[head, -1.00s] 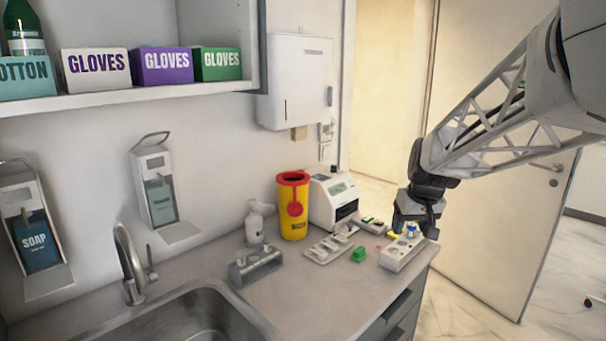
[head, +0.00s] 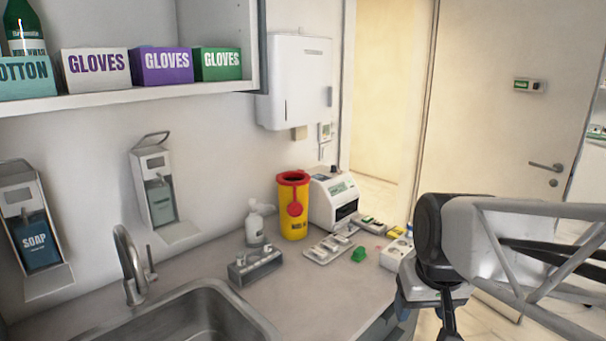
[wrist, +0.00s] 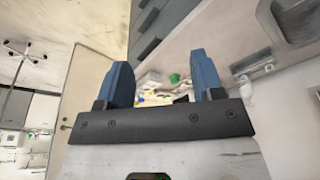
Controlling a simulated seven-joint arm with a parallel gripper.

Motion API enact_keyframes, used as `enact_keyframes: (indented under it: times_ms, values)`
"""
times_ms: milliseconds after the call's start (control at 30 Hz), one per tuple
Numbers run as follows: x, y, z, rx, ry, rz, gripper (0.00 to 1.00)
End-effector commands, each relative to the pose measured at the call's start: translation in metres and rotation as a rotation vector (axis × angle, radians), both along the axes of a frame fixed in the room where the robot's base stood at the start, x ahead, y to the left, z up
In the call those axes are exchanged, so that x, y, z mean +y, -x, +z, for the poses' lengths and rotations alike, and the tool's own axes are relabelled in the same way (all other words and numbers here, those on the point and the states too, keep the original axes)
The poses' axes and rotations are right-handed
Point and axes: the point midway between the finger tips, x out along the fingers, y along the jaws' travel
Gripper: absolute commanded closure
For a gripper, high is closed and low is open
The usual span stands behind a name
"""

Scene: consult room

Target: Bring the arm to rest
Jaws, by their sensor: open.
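My gripper shows in the wrist view (wrist: 163,82), with its two blue fingers spread apart and nothing between them. In the head view my arm is at the lower right, in front of the counter's right end.
The counter (head: 320,290) holds a yellow sharps bin (head: 293,215), a white device (head: 333,201), a tray (head: 328,248), a green piece (head: 359,255), a metal rack (head: 255,266) and a spray bottle (head: 254,224). A sink (head: 190,320) is at left. A door (head: 480,120) stands behind my arm.

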Motion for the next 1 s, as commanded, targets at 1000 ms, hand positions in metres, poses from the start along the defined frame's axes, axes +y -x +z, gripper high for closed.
enact_keyframes:
  times_ms: [1000]
  values:
    - [0.008,0.076,-0.025,0.017,0.013,-0.031,0.39]
